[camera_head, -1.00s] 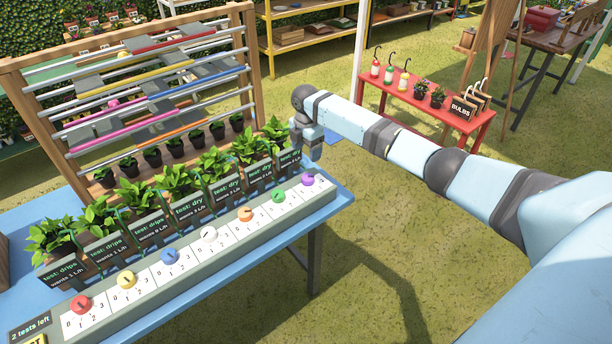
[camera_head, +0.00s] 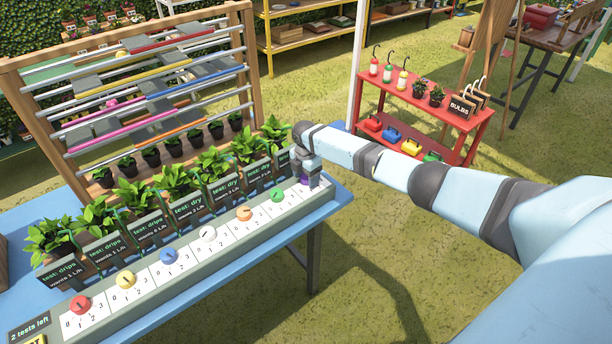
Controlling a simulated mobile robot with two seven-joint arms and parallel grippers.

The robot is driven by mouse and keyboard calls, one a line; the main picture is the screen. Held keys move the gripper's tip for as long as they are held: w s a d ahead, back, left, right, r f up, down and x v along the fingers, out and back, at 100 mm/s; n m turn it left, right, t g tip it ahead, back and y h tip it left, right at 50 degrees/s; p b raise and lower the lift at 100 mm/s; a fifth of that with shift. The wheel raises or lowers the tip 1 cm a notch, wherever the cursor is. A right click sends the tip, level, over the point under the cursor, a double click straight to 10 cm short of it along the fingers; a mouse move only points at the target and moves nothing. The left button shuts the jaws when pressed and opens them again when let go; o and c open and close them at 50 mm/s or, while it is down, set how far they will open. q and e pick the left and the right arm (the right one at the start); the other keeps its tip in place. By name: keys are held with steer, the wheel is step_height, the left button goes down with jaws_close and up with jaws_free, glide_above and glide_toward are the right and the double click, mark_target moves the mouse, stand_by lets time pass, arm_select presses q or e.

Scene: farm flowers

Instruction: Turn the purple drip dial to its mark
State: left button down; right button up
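The purple dial (camera_head: 304,179) is at the far right end of the grey dial strip (camera_head: 189,267) on the blue table. My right gripper (camera_head: 308,178) is down over it from above and hides most of it. I cannot tell whether the fingers are closed on the dial or only around it. The dial's pointer and mark are hidden. To its left along the strip sit the green dial (camera_head: 277,195), orange dial (camera_head: 244,213), white dial (camera_head: 208,233), blue dial (camera_head: 169,255), yellow dial (camera_head: 126,280) and red dial (camera_head: 80,305). My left gripper is not in view.
Potted plants with dark label signs (camera_head: 188,208) stand behind the strip. A wooden rack with coloured bars (camera_head: 150,90) rises behind them. A red bench (camera_head: 430,110) with bottles and watering cans stands at the right, clear of the table. Grass lies in front of the table.

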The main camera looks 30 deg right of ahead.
steer(key=c, duration=0.7)
steer(key=shift+c, duration=0.2)
